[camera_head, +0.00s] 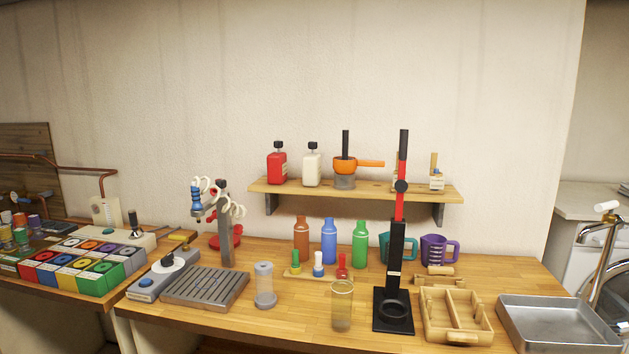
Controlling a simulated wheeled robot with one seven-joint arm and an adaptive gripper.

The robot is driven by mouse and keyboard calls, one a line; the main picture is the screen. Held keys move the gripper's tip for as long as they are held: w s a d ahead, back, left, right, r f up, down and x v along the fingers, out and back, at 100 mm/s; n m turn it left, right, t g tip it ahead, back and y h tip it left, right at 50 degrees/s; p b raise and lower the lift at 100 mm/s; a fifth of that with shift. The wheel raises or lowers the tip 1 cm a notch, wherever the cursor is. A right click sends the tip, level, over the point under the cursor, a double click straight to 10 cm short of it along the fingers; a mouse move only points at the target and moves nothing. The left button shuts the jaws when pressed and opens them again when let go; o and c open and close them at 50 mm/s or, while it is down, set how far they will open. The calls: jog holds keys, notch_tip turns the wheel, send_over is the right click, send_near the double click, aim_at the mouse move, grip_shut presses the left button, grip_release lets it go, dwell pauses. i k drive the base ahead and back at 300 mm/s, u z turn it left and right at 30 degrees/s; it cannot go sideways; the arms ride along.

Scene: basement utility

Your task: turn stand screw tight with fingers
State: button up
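A tall stand (396,258) with a black lower post, a red upper section and a black ring base stands upright toward the right of the wooden bench. A round dark knob (401,186) sits on its upper part, in front of the shelf; I cannot tell how tight it is. A second, grey stand (226,245) stands at the left of the bench, with white rings and a red screw-like part (212,217) on it. I cannot tell from this view which screw is the stand screw. My gripper is not in view.
A glass cylinder (342,307) stands close left of the black stand, and a wooden divided tray (459,325) close right. Bottles (329,242) and mugs (438,251) stand behind. A wall shelf (356,191) holds containers. A metal tray (557,325) lies at right.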

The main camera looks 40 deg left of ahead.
aim_at(221, 183)
jog(key=z, duration=0.7)
jog(key=k, duration=0.25)
jog(key=u, duration=2.7)
